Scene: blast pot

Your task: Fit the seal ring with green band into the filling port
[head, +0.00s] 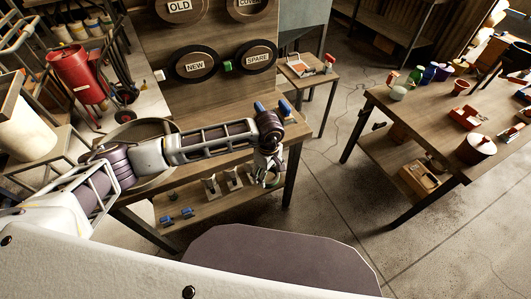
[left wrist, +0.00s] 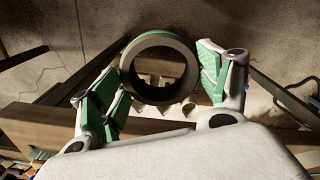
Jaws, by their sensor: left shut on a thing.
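The seal ring (left wrist: 191,70) is a thick dark ring with a green band on its outer side. In the left wrist view it sits between the green-padded fingers of my left gripper (left wrist: 165,77), which is shut on its outer sides. In the head view my left gripper (head: 266,168) is just beyond the front edge of the wooden bench, and the ring is hard to make out there. A red pot (head: 75,72) stands at the left. I cannot make out the filling port clearly. My right gripper is not in view.
A wooden bench (head: 215,182) with a lower shelf of small parts is below my left arm. Behind it a panel (head: 222,28) carries rings labelled OLD, NEW and SPARE. A cluttered table (head: 400,110) stands right. Open floor (head: 330,215) lies between.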

